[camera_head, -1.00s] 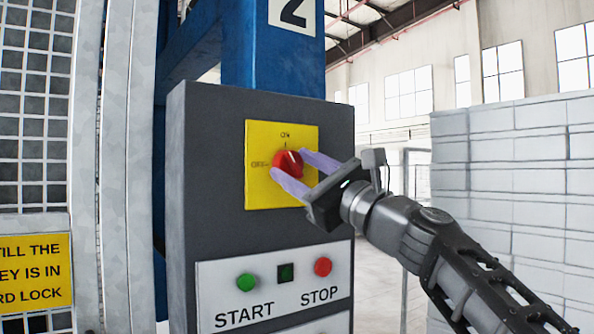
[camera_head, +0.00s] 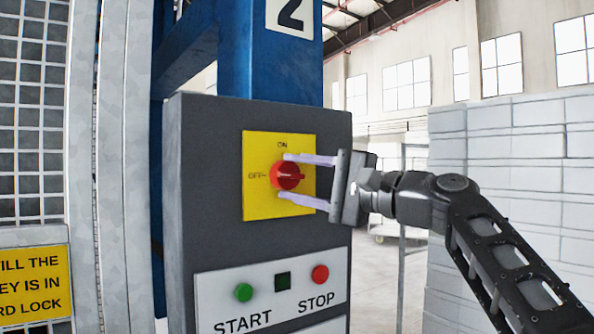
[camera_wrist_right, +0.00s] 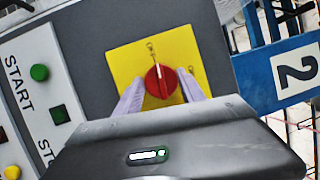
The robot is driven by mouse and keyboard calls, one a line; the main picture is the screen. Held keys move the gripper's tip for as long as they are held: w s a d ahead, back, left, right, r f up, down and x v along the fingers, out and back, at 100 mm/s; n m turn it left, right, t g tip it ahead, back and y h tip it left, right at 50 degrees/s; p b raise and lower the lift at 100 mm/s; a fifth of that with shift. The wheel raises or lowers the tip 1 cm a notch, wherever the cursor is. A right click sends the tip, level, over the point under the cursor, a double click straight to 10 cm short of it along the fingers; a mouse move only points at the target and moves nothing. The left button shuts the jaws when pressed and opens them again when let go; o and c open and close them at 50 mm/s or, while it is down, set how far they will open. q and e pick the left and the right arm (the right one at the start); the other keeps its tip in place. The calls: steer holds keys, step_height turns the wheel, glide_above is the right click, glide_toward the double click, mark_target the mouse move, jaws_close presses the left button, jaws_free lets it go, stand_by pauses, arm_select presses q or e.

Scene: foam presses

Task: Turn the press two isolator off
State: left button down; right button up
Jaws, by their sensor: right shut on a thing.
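The press two isolator is a red rotary knob (camera_head: 286,176) on a yellow plate (camera_head: 255,200) marked ON at the top and OFF at the left, on a grey control box. My right gripper (camera_head: 285,177) is shut on the knob, with one pale purple finger above it and one below. The knob's grip bar lies about level, in line with the OFF mark. In the right wrist view, the knob (camera_wrist_right: 160,82) sits between both fingers and its white line points toward the OFF side. My left gripper is not in view.
Below the plate are a green START button (camera_head: 243,292), a dark square (camera_head: 283,281) and a red STOP button (camera_head: 320,274). A mesh guard (camera_head: 28,120) stands at left. A stack of pale blocks (camera_head: 510,180) stands behind my right arm.

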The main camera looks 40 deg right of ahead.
steer(key=shift+n+p, duration=0.3)
steer(key=shift+n, duration=0.3)
steer(key=shift+g, duration=0.3)
steer(key=o, duration=1.4)
steer(key=shift+c, duration=0.2)
steer(key=shift+s, duration=0.1)
steer(key=b+v, duration=0.1)
steer(key=v, duration=0.6)
steer(key=shift+s+b, duration=0.25)
steer(key=shift+b, duration=0.1)
steer(key=shift+d, duration=0.1)
